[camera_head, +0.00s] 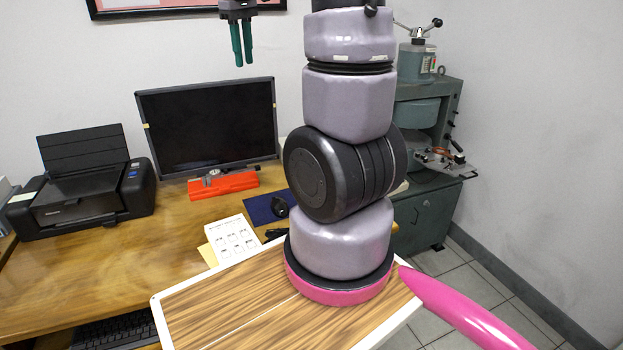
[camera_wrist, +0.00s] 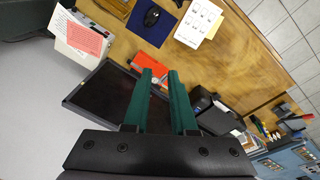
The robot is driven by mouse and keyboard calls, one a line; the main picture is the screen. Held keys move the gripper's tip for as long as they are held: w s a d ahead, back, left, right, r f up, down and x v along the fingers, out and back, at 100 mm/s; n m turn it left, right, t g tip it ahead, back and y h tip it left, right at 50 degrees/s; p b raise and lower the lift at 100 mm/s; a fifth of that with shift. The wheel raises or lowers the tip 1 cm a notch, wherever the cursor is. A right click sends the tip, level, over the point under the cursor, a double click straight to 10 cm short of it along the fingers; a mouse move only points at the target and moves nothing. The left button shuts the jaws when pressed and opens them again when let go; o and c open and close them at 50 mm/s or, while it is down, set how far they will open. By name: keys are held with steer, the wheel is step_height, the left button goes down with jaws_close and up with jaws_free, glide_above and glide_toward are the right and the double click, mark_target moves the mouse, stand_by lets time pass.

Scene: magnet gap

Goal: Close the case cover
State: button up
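A red-orange case (camera_head: 223,185) lies on the wooden desk, just in front of the monitor's lower edge. A small grey round part, like a gauge, shows on its top. The case is too small in view to tell how its cover stands. It also shows in the wrist view as a red-orange shape (camera_wrist: 149,66), partly hidden behind my fingers. My gripper (camera_head: 242,64) has green fingers pointing down, high above the desk and above the monitor. In the wrist view the fingers (camera_wrist: 162,75) stand apart with nothing between them.
A black monitor (camera_head: 208,125) stands behind the case, a black printer (camera_head: 85,190) to its left. A blue mat (camera_head: 266,208) with a black mouse and a printed sheet (camera_head: 232,240) lie nearer. A green machine (camera_head: 425,160) stands right. Bare desk (camera_head: 130,270) lies in front of the printer.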

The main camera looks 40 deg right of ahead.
steer(key=w+d+f+n+g+h, duration=0.2)
steer(key=w+d+f+n+g, duration=0.15)
steer(key=w+d+f, duration=0.5)
steer(key=w+d+f+n+g+h, duration=0.25)
steer(key=w+d+f+n, duration=0.2)
steer(key=f, duration=0.65)
steer(key=d+f+n+g+h, duration=0.1)
steer(key=d+f+n+h, duration=0.1)
steer(key=f, duration=0.6)
steer(key=w+d+f+n+g+h, duration=0.1)
steer(key=f+n, duration=0.3)
steer(key=f, duration=0.5)
steer(key=w+d+f+n+g+h, duration=0.1)
steer(key=d+f+n+h, duration=0.3)
steer(key=f, duration=0.5)
steer(key=shift+f, duration=0.25)
steer(key=shift+s+f+h, duration=0.15)
steer(key=shift+f+h, duration=0.1)
steer(key=shift+f, duration=0.05)
steer(key=shift+s+d+f, duration=0.1)
steer(key=shift+s+d, duration=0.05)
steer(key=shift+d, duration=0.1)
steer(key=x, duration=1)
steer(key=shift+s, duration=0.2)
jaws_close()
